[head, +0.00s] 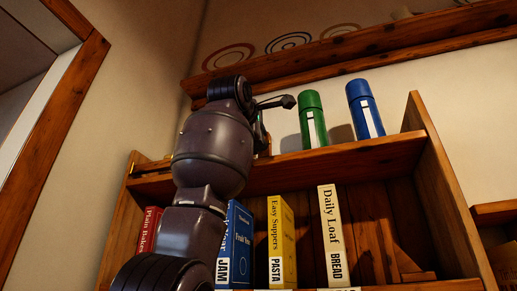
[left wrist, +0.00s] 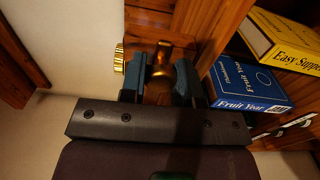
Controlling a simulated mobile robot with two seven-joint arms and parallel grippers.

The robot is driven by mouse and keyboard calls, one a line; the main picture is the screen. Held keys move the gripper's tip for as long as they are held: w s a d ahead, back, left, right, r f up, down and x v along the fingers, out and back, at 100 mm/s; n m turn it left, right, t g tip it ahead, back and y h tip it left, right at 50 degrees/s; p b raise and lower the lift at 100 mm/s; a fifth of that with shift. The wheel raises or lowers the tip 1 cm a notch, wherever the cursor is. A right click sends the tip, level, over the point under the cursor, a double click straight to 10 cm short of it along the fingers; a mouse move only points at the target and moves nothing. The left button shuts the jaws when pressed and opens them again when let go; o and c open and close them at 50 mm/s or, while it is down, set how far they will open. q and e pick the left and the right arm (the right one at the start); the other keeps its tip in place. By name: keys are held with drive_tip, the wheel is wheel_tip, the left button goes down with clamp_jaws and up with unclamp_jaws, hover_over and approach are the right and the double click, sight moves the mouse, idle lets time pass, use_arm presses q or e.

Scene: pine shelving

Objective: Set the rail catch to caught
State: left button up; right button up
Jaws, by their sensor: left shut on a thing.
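In the left wrist view my left gripper (left wrist: 160,75) has its two blue-grey fingers closed on either side of a brass piece (left wrist: 160,56), which looks like the rail catch's handle. Its rounded body sits between the fingers, and a short bar crosses toward the wood behind. A knurled brass knob (left wrist: 119,60) shows just left of the left finger. Whether the catch is caught cannot be told. In the head view my left arm rises in front of the shelf's left part and hides the gripper's fingers and the catch. My right gripper is in neither view.
A green bottle (head: 313,120) and a blue bottle (head: 365,109) stand on the shelf top (head: 340,160). Below are a red box (head: 149,231), a blue box (head: 239,245), a yellow box (head: 281,240) and a cream box (head: 333,236). The blue box (left wrist: 250,85) is close right of the gripper.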

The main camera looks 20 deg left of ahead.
use_arm(q)
drive_tip(key=o, duration=0.8)
drive_tip(key=shift+o, duration=0.5)
drive_tip(key=s+b, duration=0.2)
drive_tip(key=s, duration=0.9)
drive_tip(key=shift+a+b, duration=0.2)
drive_tip(key=shift+b, duration=0.2)
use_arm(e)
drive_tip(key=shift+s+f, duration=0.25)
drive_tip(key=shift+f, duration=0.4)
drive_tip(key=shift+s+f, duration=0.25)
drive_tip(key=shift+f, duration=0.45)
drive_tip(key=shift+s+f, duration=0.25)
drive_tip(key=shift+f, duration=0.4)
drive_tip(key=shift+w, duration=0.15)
